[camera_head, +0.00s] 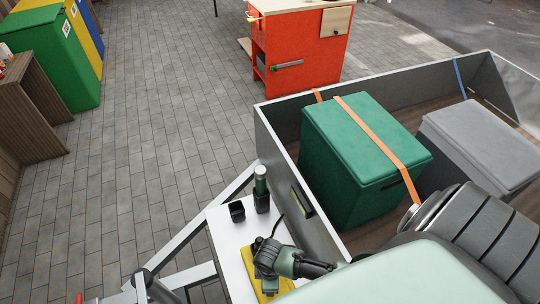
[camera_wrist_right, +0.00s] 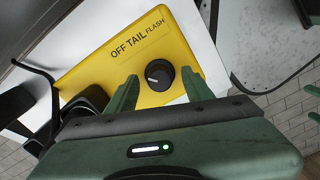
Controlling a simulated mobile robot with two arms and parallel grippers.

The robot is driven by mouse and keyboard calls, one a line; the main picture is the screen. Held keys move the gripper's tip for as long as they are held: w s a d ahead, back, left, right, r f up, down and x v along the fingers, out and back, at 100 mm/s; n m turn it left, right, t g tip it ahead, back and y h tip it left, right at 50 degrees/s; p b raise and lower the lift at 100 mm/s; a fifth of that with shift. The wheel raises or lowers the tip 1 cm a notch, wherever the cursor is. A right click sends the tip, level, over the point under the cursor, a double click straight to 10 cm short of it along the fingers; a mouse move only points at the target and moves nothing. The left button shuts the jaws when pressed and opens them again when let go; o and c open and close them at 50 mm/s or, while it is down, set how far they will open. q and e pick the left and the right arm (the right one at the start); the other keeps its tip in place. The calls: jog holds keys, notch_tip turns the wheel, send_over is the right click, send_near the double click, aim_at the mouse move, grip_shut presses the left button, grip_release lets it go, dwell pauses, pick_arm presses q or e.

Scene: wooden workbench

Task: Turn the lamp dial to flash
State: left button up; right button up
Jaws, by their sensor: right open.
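The lamp dial (camera_wrist_right: 160,75) is a round black knob with a white mark on its left side. It sits on a yellow panel (camera_wrist_right: 95,72) printed OFF, TAIL and FLASH. The mark points left, and I cannot tell which label it is set to. My right gripper (camera_wrist_right: 163,84) is open, with one green finger on each side of the dial; contact is not clear. In the head view my right gripper (camera_head: 268,258) is over the yellow panel (camera_head: 248,262) and hides the dial. My left gripper is not in view.
The panel lies on a white surface (camera_head: 222,240) beside the grey trailer wall (camera_head: 285,165). A dark green cylinder (camera_head: 260,182) in a black holder and an empty black cup (camera_head: 237,211) stand behind it. A green box (camera_head: 345,150) is in the trailer.

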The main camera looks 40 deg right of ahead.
jog(key=shift+c, duration=0.2)
jog(key=c, duration=1.1)
grip_shut()
jog(key=shift+r, duration=0.1)
jog(key=m+p, duration=0.2)
jog(key=shift+r+m+p, duration=0.15)
jog(key=shift+m+p, duration=0.2)
jog(key=shift+m, duration=0.05)
jog(key=m+p, duration=0.2)
jog(key=m, duration=0.1)
jog(key=m+p, duration=0.2)
jog(key=m, duration=0.3)
jog(key=shift+p, duration=0.3)
pick_arm(q)
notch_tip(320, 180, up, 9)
jog(key=p, duration=0.1)
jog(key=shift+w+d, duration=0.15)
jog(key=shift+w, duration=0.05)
pick_arm(e)
jog(key=m, duration=0.5)
jog(key=shift+f, duration=0.2)
